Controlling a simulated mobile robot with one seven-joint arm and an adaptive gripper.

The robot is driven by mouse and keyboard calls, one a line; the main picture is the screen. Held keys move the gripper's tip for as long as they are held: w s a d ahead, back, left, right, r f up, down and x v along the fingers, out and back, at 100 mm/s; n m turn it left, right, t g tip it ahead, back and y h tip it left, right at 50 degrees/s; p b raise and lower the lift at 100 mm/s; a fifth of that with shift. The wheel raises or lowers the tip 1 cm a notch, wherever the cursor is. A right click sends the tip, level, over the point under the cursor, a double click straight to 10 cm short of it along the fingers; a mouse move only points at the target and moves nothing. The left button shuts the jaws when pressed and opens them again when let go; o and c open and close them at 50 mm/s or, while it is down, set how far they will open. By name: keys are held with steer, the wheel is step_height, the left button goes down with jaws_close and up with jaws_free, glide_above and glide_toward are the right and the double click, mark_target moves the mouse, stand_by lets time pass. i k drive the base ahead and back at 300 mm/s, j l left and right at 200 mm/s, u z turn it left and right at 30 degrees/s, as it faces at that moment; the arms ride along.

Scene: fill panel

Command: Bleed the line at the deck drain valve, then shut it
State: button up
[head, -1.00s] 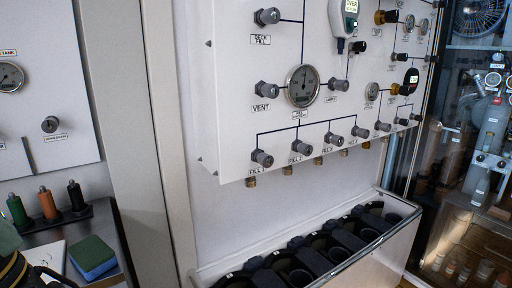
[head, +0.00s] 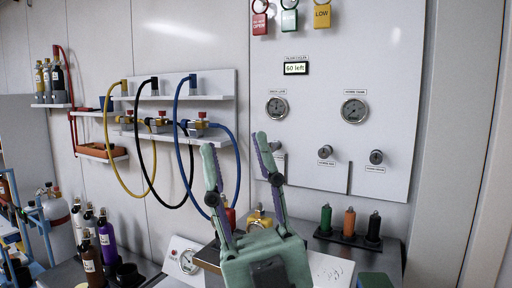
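Several small grey knobs sit low on a white wall panel (head: 400,60) in the head view: a middle knob (head: 325,151), a right knob (head: 376,156), and a left knob (head: 278,149) partly behind my gripper. Their labels are too small to read, so I cannot tell which is the deck drain valve. Two round gauges, a left gauge (head: 276,107) and a right gauge (head: 355,110), are above them. My gripper (head: 236,144) points upward in front of the bench, its green and purple fingers spread and empty. It appears apart from the knobs.
A display (head: 296,68) reads "60 left". Red (head: 260,24), green (head: 289,22) and yellow (head: 322,17) tags hang above. Yellow, black and blue hoses (head: 190,150) loop at left. A rack (head: 350,237) of green, orange and black bottles stands below the knobs. A dial box (head: 185,258) is on the bench.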

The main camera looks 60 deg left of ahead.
mark_target(273, 146)
steer(key=u, duration=1.5)
steer(key=j, duration=0.1)
